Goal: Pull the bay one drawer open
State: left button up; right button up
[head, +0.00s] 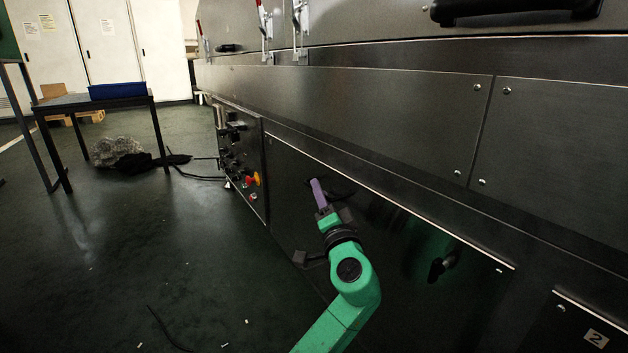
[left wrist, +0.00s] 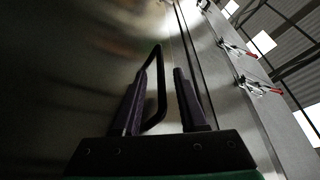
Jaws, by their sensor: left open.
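The bay one drawer front (head: 400,285) is a wide dark panel low on the machine. It looks flush with the surrounding frame; its number label is not seen. My left gripper (head: 317,190), with purple fingers on a green arm, is at the upper left part of this panel. In the left wrist view the open fingers (left wrist: 160,72) point along the panel, and a black loop handle (left wrist: 157,60) stands between them, close to the left finger. I cannot tell whether they touch. The gripper hides most of the handle in the head view. My right gripper is not in view.
A dark knob or latch (head: 442,265) sits farther right on the panel. A control box (head: 240,160) with a red and yellow button is to the left. The green floor at left is mostly clear, with a table (head: 75,101) beyond.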

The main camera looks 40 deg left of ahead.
pick_arm(q)
jog(key=shift+w+a+r, duration=0.1)
grip_shut()
dwell(1.4)
